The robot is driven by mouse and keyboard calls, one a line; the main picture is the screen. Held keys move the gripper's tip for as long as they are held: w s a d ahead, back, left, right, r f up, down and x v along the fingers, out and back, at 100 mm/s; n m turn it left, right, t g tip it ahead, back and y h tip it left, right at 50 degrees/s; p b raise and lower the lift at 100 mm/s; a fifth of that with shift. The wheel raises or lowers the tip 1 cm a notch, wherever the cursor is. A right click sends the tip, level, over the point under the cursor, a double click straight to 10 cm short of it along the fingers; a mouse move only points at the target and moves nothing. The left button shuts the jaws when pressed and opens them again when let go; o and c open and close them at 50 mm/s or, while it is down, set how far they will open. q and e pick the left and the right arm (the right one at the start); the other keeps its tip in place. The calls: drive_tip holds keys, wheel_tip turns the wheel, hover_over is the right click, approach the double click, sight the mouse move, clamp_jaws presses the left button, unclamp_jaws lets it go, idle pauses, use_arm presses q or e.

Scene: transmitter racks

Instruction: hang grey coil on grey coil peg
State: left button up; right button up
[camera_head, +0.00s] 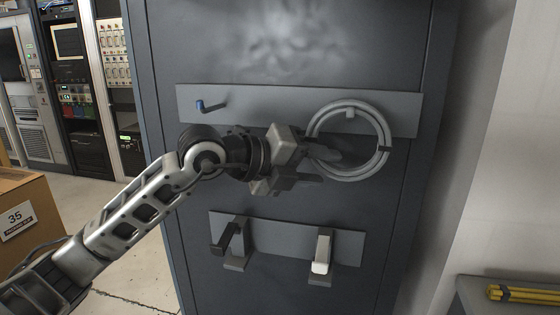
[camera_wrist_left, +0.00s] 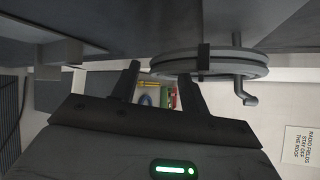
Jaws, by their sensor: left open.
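The grey coil (camera_head: 383,150) is a ring of several turns with dark ties, upright against the upper panel of the dark cabinet. The grey coil peg (camera_head: 350,114) shows just inside the coil's top edge, so the coil appears to hang around it. In the left wrist view the coil (camera_wrist_left: 225,62) is seen edge-on, with the hooked peg end (camera_wrist_left: 248,99) sticking out past it. My left gripper (camera_head: 322,158) is open at the coil's left side, overlapping the ring's opening in the head view. In the wrist view its fingers (camera_wrist_left: 160,80) are apart with nothing between them. My right gripper is not in view.
Below are a black bracket (camera_head: 228,240) and a white-fronted one (camera_head: 321,252). A cardboard box (camera_head: 30,215) stands left; yellow bars (camera_head: 520,294) lie at lower right.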

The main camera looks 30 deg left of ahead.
use_arm(q)
drive_tip(key=b+v, duration=0.6)
drive_tip(key=v, duration=0.9)
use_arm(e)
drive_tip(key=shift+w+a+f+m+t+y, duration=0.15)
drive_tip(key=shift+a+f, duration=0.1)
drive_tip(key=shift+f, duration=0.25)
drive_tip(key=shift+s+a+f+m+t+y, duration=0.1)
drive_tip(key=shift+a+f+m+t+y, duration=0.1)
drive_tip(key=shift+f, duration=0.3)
use_arm(q)
drive_tip(key=shift+s+f, duration=0.1)
drive_tip(key=shift+s, duration=0.05)
